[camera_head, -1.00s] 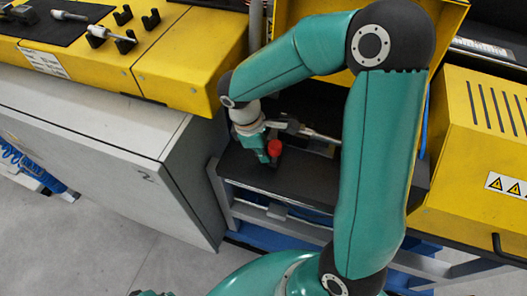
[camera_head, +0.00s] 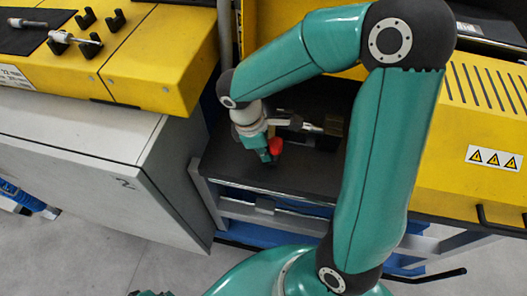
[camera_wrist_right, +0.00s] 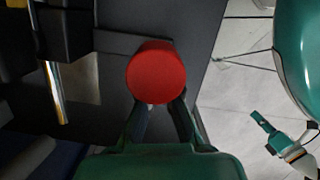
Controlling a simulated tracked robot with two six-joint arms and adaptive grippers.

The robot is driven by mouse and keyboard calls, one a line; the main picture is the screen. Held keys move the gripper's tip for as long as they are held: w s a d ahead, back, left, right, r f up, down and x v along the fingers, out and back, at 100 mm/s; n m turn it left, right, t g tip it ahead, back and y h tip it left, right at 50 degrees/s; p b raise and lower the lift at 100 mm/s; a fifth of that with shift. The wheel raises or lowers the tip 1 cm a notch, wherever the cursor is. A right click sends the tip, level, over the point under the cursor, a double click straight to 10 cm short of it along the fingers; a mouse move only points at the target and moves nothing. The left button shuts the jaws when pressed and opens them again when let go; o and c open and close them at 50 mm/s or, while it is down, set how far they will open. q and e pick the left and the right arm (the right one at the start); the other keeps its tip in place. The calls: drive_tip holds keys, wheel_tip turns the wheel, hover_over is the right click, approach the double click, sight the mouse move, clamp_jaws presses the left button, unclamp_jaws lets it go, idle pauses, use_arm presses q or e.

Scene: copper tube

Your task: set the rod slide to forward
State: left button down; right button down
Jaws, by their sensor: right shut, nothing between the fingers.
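The red round knob (camera_head: 275,146) sits over the dark shelf in the machine's bay, at the end of the rod slide's pale rod (camera_head: 310,128). In the wrist view the knob (camera_wrist_right: 156,72) is large and round, in front of my fingers. My right gripper (camera_head: 268,153) is shut beside the knob, with its fingertips close to it; whether they touch is unclear. The knob partly hides the fingertips in the wrist view (camera_wrist_right: 160,108). My left gripper (camera_head: 150,293) shows only as a small piece at the bottom edge, its fingers unclear.
A yellow bench (camera_head: 150,60) with black holders is at left, above a grey cabinet (camera_head: 100,170) marked 2. A yellow housing (camera_head: 480,150) with warning signs is at right. The dark shelf's (camera_head: 225,165) front left part is clear. Grey floor lies below.

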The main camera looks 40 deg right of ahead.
drive_tip(key=p+v, duration=0.5)
drive_tip(key=v, duration=0.5)
drive_tip(key=shift+f, duration=0.1)
idle(0.3)
